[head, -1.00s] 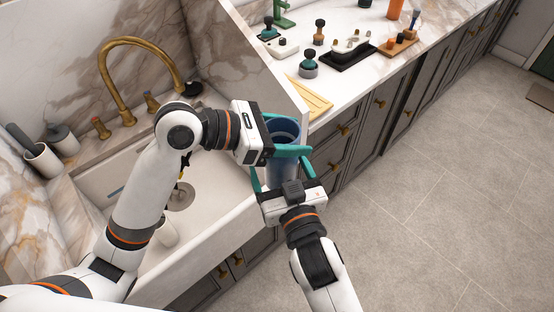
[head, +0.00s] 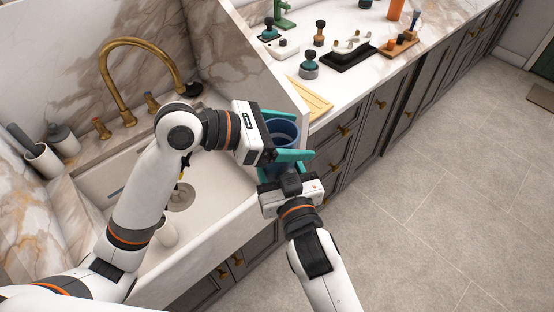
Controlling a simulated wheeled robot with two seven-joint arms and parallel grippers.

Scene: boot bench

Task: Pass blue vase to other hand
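The blue vase (head: 284,131) is held upright in the air in front of the sink's right end. My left gripper (head: 286,138) reaches it from the left, with one teal finger on the far side and one on the near side, shut on it. My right gripper (head: 285,170) comes from below in the picture, lower on the vase. Its teal fingers stand apart to the left and right of the vase and look open. The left gripper's near finger and the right gripper hide most of the vase's lower body, so contact there is hard to see.
The white sink (head: 205,215) with a brass faucet (head: 118,70) is at the left. The marble counter (head: 375,75) behind holds a yellow board (head: 309,97), a black tray (head: 348,57) and several small tools.

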